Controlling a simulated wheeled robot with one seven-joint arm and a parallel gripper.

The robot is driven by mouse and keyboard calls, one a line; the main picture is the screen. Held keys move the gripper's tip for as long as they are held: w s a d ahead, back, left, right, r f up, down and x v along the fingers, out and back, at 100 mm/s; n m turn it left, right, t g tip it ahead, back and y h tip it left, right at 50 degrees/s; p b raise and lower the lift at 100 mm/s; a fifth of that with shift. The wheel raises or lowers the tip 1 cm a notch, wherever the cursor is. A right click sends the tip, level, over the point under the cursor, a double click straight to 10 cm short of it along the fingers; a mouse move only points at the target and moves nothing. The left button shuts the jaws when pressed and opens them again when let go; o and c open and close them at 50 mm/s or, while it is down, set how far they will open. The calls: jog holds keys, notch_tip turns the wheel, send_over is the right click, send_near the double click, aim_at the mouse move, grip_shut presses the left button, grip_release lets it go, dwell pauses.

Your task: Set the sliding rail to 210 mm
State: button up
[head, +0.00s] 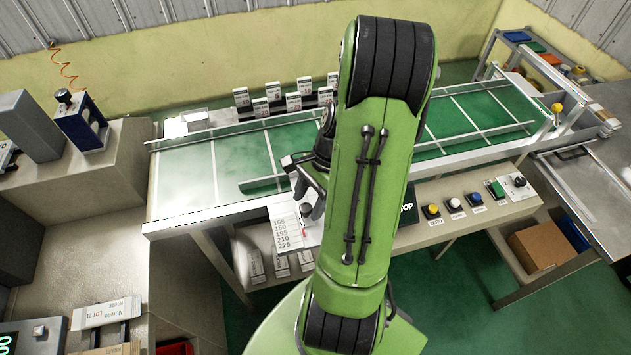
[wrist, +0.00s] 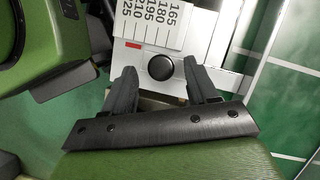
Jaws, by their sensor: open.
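A white scale card (wrist: 160,22) printed 165 to 225 lies just beyond my fingers in the wrist view; the head view shows it too (head: 290,235). A red mark (wrist: 133,44) sits by the high-number end, near 210 and 225; its exact reading is unclear. A round black knob (wrist: 160,67) stands beside the card. My gripper (wrist: 164,84) is open, one finger on each side of the knob's near edge, with no clear grip on it. A metal rail (head: 262,184) runs across the green conveyor in the head view, partly hidden by my arm.
The conveyor's far guide (head: 205,134) has several small white boxes (head: 275,91) behind it. A button panel (head: 470,205) is right of my arm. A cardboard box (head: 540,245) sits on the lower shelf. A grey bench (head: 110,190) stands at left.

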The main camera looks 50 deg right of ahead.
jog(key=p+v, duration=0.3)
jog(key=v, duration=1.2)
jog(key=shift+p, duration=0.4)
jog(key=shift+a, duration=0.15)
